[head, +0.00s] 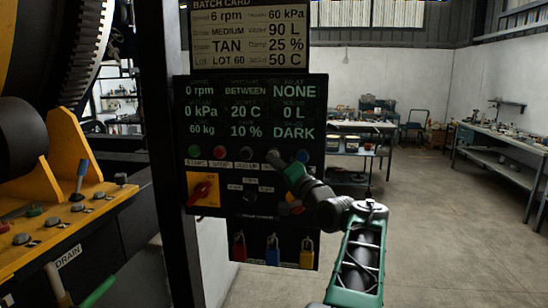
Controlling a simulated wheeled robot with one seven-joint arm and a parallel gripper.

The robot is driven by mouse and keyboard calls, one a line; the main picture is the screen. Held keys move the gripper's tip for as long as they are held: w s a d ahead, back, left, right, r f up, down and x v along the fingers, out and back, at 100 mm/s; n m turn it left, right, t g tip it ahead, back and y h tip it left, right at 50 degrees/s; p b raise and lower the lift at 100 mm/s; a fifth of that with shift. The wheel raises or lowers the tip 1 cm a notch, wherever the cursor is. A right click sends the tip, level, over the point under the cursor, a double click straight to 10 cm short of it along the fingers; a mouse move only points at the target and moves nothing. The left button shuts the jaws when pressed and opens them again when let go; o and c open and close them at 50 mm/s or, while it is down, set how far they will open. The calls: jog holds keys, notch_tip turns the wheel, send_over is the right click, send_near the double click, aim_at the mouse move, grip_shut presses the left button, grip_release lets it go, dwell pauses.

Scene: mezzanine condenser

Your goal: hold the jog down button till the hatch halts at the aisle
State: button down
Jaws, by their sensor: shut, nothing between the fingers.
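A black control panel (255,100) stands in front of me with a row of buttons below its green readout. A green button (194,151), a red button (219,153) and a grey button (246,153) show, the last with a label that seems to read jog up. My gripper (275,159) is shut and empty, its tip at the fourth place in the row, left of a blue button (302,156). It covers that fourth button and its label; I cannot tell whether it touches or presses. The readout shows "BETWEEN". I cannot make out the hatch itself.
A red rotary switch on a yellow plate (203,190) and hanging padlocks (273,250) sit lower on the panel. A yellow machine (70,225) with levers and a large gear (75,50) fills the left. Open floor and workbenches (500,150) lie right.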

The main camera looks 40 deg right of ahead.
jog(key=shift+w+d, duration=0.1)
jog(key=shift+d, duration=0.05)
jog(key=shift+w+d, duration=0.15)
jog(key=shift+w, duration=0.05)
jog(key=shift+w+d+p, duration=0.3)
jog(key=shift+d, duration=0.05)
dwell(1.2)
dwell(2.4)
jog(key=shift+s+a+b, duration=0.55)
jog(key=shift+a+b, duration=0.05)
jog(key=shift+b, duration=0.2)
